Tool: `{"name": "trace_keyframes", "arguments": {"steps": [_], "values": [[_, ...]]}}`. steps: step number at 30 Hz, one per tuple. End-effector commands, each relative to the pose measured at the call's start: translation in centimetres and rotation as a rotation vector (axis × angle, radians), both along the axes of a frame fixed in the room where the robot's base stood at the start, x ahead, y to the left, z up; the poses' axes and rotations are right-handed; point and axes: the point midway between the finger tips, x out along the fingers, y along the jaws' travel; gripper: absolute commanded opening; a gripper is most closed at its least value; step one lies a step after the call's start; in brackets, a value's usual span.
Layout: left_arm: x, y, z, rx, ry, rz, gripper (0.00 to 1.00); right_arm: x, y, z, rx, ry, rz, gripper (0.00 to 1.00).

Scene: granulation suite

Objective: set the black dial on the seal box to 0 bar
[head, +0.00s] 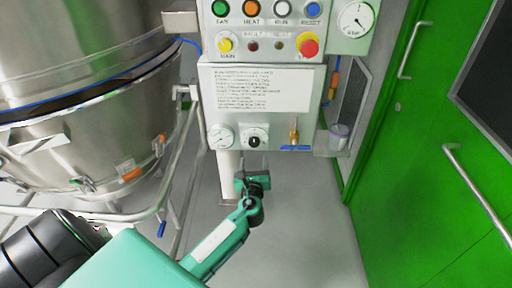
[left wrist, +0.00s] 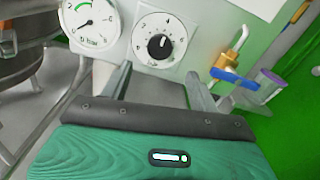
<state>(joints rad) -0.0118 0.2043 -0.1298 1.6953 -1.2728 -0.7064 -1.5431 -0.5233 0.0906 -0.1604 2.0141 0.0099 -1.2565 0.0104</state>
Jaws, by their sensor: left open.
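The black dial (head: 254,142) sits on a white scaled plate low on the front of the seal box (head: 220,100). In the left wrist view the dial (left wrist: 159,46) is a round black knob with a white pointer mark, aimed up and slightly right; the scale figures are too small to read surely. My left gripper (left wrist: 158,82) is open, its two grey fingers apart below the dial and not touching it. In the head view my left arm reaches up from below, and its fingers are hidden or hard to make out. My right gripper is not in view.
A round gauge (head: 221,137) is left of the dial. A brass valve with a blue handle (head: 294,147) is to its right. A button panel (head: 265,28) is above. A steel vessel (head: 90,130) stands left, a green door (head: 425,130) right.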

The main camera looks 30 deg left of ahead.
Motion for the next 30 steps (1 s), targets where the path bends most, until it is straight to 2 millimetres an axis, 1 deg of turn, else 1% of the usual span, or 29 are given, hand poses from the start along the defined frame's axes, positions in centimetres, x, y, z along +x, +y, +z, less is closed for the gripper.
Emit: {"name": "trace_keyframes", "arguments": {"steps": [1,6,12,18,26,29,30], "values": [[1.1,0.7,0.1,0.0,-0.002,0.002,0.61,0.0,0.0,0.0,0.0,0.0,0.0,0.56],[4.1,2.5,0.0,0.0,-0.001,0.001,0.61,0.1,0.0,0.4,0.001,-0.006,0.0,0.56],[6.5,4.0,-0.1,-0.002,0.0,0.001,0.61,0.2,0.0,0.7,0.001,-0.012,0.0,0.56],[7.4,4.6,-0.1,-0.003,0.001,0.0,0.61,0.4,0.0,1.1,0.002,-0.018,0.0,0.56],[7.5,4.6,-0.1,-0.003,0.001,0.0,0.61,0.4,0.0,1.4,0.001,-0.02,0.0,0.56],[7.5,4.6,-0.1,-0.003,0.001,0.0,0.44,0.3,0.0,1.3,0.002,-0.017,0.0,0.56],[7.5,4.6,-0.1,-0.003,0.001,0.0,0.36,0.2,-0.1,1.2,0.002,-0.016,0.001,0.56]]}}
